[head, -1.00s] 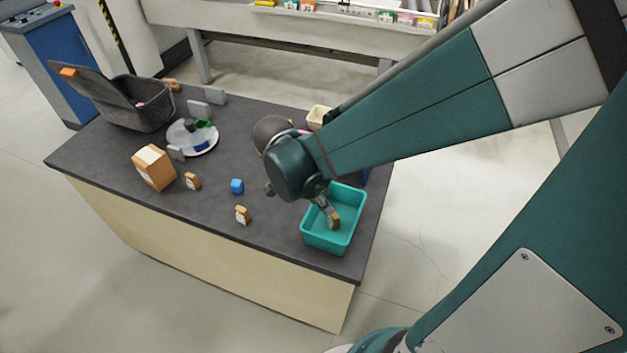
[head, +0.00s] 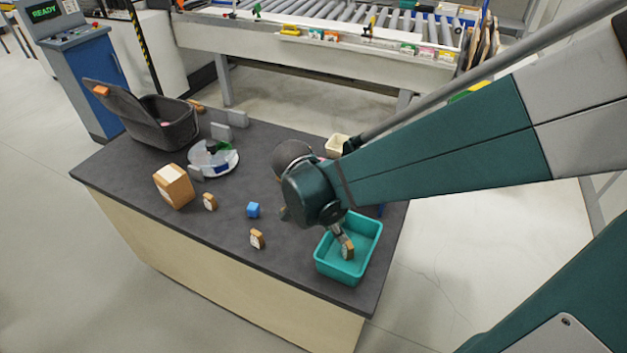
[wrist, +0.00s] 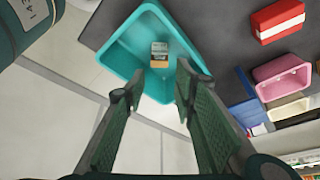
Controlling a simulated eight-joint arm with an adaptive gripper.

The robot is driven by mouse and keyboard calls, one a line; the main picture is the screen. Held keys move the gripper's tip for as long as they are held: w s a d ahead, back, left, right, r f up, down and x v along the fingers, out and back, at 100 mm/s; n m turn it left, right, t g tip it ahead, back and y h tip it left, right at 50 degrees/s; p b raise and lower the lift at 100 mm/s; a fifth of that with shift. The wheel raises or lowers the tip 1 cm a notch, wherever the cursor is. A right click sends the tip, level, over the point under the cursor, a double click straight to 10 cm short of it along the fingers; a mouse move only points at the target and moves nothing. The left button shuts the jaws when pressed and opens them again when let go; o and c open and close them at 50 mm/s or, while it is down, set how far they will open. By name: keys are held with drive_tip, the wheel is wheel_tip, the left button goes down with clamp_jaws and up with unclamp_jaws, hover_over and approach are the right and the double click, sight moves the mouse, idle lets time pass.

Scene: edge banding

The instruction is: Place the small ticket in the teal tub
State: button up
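The teal tub (head: 369,238) stands at the right front corner of the dark table. It also shows at the top of the wrist view (wrist: 122,52). A small orange-brown piece with a pale printed face, seemingly the small ticket (wrist: 160,50), lies inside the tub on its floor. It also shows in the head view (head: 347,249). My gripper (wrist: 158,84) is open, its two fingers apart with nothing between them. It points down at the tub, and the ticket appears beyond the fingertips. In the head view my wrist partly hides the fingers.
A round plate (head: 214,158) and an open dark bin (head: 165,125) lie farther left. A pink container (wrist: 284,77) is near the tub.

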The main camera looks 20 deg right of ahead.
drive_tip(key=s+a+r+n+t+y, duration=0.1)
drive_tip(key=s+r+n+t+y, duration=0.1)
drive_tip(key=r+n, duration=0.5)
drive_tip(key=s+a+r+n+t+y, duration=0.2)
drive_tip(key=r+n+t, duration=0.3)
drive_tip(key=n, duration=0.5)
wheel_tip(320, 180, up, 3)
drive_tip(key=shift+s+a+f+n, duration=0.1)
drive_tip(key=shift+s+a+n, duration=0.15)
drive_tip(key=shift+s+n, duration=0.15)
